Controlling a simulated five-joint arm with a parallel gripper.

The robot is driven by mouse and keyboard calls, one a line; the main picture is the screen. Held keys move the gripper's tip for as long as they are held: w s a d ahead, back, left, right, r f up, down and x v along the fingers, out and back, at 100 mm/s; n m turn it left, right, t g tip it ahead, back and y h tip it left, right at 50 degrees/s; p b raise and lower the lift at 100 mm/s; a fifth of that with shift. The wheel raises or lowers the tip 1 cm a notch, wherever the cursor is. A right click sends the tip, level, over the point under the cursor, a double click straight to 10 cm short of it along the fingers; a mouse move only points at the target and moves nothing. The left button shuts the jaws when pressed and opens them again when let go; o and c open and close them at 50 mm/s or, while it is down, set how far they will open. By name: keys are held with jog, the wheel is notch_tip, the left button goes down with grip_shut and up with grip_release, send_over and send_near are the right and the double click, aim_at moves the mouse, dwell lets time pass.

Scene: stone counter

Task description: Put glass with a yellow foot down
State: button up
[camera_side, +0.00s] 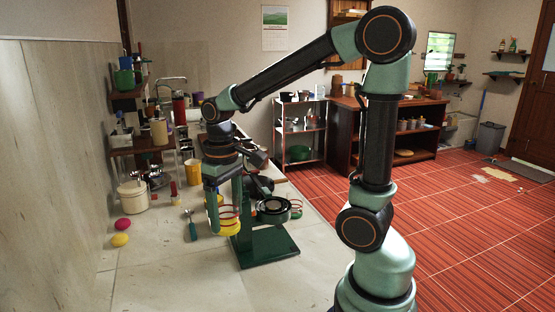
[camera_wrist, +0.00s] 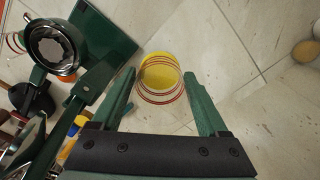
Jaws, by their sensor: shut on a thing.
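The glass with a yellow foot is clear with red rings. In the side view its yellow foot (camera_side: 229,229) is low over the counter, and I cannot tell whether it touches. In the wrist view the glass (camera_wrist: 160,80) is between my two green fingers. My gripper (camera_side: 225,212) points down and is shut on this glass; its fingers also show in the wrist view (camera_wrist: 158,84). Part of the glass is hidden behind a finger in the side view.
A green stand (camera_side: 265,249) with a metal ring is close on the right. Another red-ringed glass (camera_side: 296,208) is beyond it. A teal-handled utensil (camera_side: 191,226), a pink ball (camera_side: 123,224) and a yellow ball (camera_side: 120,240) lie left. The front counter (camera_side: 180,280) is clear.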

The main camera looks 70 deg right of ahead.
jog(key=w+a+n, duration=0.1)
jog(key=w+a, duration=0.1)
jog(key=a, duration=0.2)
notch_tip(320, 180, up, 29)
jog(key=s+d+m, duration=0.4)
jog(key=s+d, duration=0.4)
jog(key=d, duration=0.4)
jog(key=s+d+m, duration=0.5)
jog(key=s+d, duration=0.3)
jog(key=d, duration=0.4)
jog(key=f, duration=4.6)
jog(key=shift+w+a, duration=0.2)
jog(key=shift+w, duration=0.1)
jog(key=shift+f, duration=0.1)
jog(key=o, duration=1.5)
